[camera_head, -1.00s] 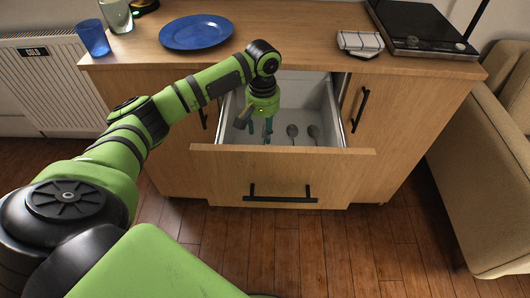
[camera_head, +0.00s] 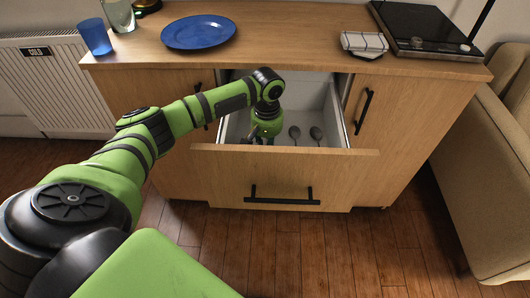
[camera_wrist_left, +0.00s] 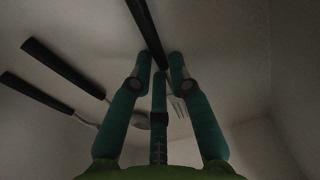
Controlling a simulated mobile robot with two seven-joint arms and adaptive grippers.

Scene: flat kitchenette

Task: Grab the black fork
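The black fork (camera_wrist_left: 152,35) lies in the open drawer, with its dark handle running up and its metal tines (camera_wrist_left: 178,106) lower in the left wrist view. My left gripper (camera_head: 260,141) reaches down inside the drawer in the head view and hides the fork there. In the left wrist view its teal fingers (camera_wrist_left: 160,68) stand on both sides of the fork, with the handle running between the fingertips. Gaps show between the outer fingertips and the handle, so the gripper looks open. A third finger partly covers the fork's neck. My right gripper is not in view.
Two spoons (camera_head: 294,132) (camera_head: 316,133) lie in the drawer to the right of my gripper. The drawer front (camera_head: 285,165) and side walls surround it closely. The counter (camera_head: 285,40) above holds a blue plate (camera_head: 198,32), cup (camera_head: 95,37), cloth and hob.

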